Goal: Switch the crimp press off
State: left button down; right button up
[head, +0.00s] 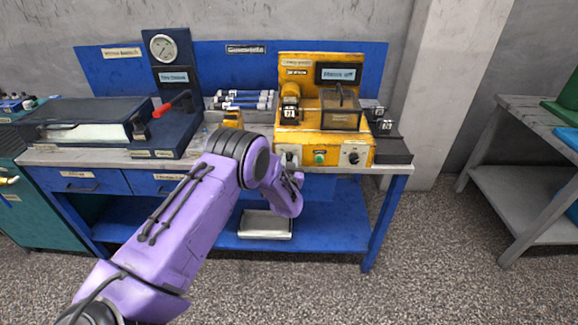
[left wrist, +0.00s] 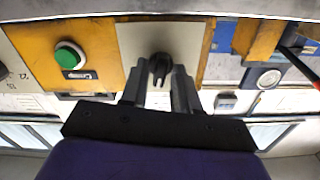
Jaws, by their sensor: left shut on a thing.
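The yellow crimp press (head: 300,70) stands on the right of the blue bench. Its front panel has a green button (head: 319,157) and a dial (head: 353,156) to the right. A dark display (head: 338,74) on top carries lettering that seems to end in "off". My left gripper (head: 290,167) is at the panel's left end, mostly hidden by its own wrist. In the left wrist view, my left gripper (left wrist: 160,88) is shut on a black rotary switch knob (left wrist: 160,66) on a pale plate (left wrist: 190,45). The green button (left wrist: 69,55) is beside it. My right gripper is not in view.
A dark gauge press (head: 168,75) with a red lever (head: 172,104) stands to the left. Several cylinders lie in a rack (head: 245,100) between the machines. A tray (head: 265,224) lies on the lower shelf. A grey table (head: 530,105) stands at right.

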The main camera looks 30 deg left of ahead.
pick_arm(q)
jog(key=n+b, duration=0.1)
jog(key=n, duration=0.1)
jog(key=n+b, duration=0.2)
jog(key=n, duration=0.1)
jog(key=shift+a+f+n, duration=0.1)
jog(key=shift+f+n, duration=0.1)
jog(key=shift+n, duration=0.1)
jog(key=n+b, duration=0.3)
jog(key=n, duration=0.2)
jog(key=shift+r, duration=0.1)
jog(key=shift+n, duration=0.3)
jog(key=c, duration=1.1)
grip_release()
jog(key=shift+s, duration=0.1)
jog(key=shift+c, duration=0.2)
jog(key=b+v, duration=0.1)
jog(key=v, duration=0.9)
jog(key=shift+s, duration=0.2)
